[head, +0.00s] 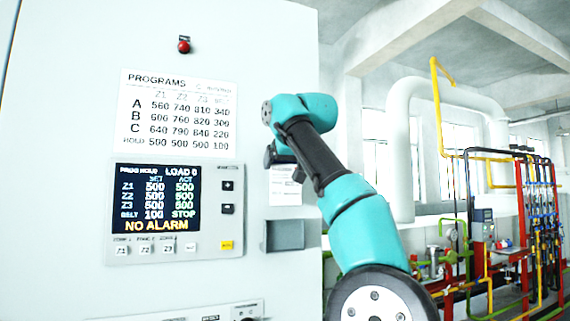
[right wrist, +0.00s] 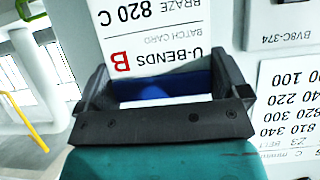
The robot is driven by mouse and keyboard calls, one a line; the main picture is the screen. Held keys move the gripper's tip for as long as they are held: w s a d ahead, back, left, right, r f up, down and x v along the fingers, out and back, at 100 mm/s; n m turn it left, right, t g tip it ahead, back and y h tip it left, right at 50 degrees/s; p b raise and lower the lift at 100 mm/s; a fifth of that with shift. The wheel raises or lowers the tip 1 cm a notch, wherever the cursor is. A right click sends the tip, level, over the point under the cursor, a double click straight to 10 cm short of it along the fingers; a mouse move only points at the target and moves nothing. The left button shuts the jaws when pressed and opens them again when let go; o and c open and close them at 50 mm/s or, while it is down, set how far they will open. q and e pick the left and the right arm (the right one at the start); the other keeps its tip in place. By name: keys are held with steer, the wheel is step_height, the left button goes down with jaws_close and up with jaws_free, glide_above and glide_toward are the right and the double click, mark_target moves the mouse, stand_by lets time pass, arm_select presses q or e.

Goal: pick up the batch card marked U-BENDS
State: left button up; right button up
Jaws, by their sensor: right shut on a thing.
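The U-BENDS batch card (right wrist: 150,35) is white and shows upside down in the right wrist view, with a red B and "BRAZE 820 C". In the head view a white card (head: 285,190) hangs upright at the cabinet's right side, partly behind my right gripper (head: 271,155). Whether the card touches the cabinet face is hard to tell. My left gripper is in neither view.
The pale cabinet (head: 70,200) carries a programs sheet (head: 180,112) and a display panel (head: 175,212) reading NO ALARM. A grey open box (head: 284,235) sits below the card. A red button (head: 184,46) is above. Pipes stand at far right.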

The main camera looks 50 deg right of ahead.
steer(key=s+a, duration=0.4)
steer(key=s, duration=0.4)
steer(key=s+a, duration=0.3)
steer(key=s, duration=0.6)
steer(key=shift+a, duration=0.4)
